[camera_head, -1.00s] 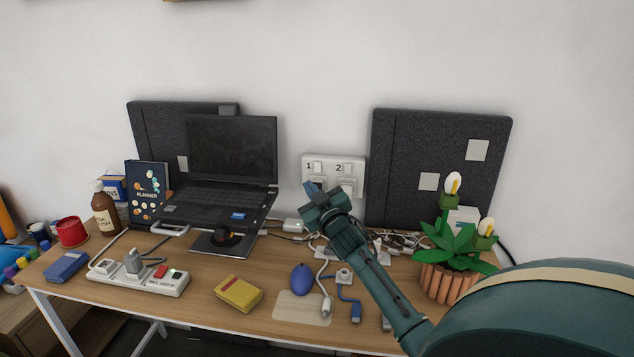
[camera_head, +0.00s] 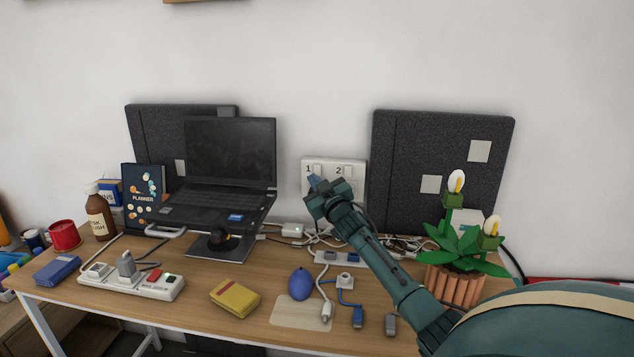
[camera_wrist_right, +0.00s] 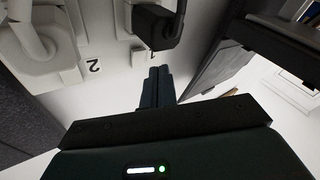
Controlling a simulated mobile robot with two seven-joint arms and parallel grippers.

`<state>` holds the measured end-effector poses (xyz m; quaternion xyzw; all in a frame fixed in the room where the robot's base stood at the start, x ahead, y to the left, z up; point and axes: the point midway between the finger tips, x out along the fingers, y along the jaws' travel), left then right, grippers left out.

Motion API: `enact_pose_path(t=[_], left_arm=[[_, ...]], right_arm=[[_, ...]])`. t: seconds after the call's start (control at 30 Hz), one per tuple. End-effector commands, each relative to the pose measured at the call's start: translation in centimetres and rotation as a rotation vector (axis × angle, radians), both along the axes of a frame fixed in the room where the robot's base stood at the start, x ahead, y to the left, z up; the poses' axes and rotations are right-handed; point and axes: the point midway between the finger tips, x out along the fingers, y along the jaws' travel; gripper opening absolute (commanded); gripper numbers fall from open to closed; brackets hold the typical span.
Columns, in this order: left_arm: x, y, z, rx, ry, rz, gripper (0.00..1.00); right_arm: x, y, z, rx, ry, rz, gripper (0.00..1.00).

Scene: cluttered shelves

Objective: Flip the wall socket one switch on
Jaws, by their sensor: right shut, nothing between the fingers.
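The white wall socket (camera_head: 359,172) is on the wall between two dark panels, with switches marked 1 and 2 along its top. Switch one (camera_head: 318,168) is small, and its position is hard to read. My right gripper (camera_head: 314,182) is shut and empty, its tips just below switch one; contact cannot be told. In the right wrist view the socket (camera_wrist_right: 112,84) appears upside down, and the shut fingers (camera_wrist_right: 158,74) point at the area by the "1" mark. A black plug (camera_wrist_right: 157,27) is near that mark and a white plug (camera_wrist_right: 30,42) is near the "2". My left gripper is not in view.
A laptop (camera_head: 232,150) on a stand is left of the socket. A potted plant (camera_head: 457,285) stands right, near my right arm. Cables and a power strip (camera_head: 340,258) lie below the socket. The wall above the socket is clear.

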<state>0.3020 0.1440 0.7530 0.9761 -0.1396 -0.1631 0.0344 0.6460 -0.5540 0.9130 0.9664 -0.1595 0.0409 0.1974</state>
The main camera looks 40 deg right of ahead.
Motion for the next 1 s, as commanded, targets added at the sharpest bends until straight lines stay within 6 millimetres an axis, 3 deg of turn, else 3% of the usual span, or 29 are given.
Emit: enact_pose_path(t=[0.23,1.0], left_arm=[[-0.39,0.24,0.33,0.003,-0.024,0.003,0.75],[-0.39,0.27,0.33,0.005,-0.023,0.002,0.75]], right_arm=[[0.78,-1.15,-0.11,0.0,-0.002,-0.001,0.0],[0.81,-1.18,-0.1,0.0,-0.001,-0.002,0.0]])
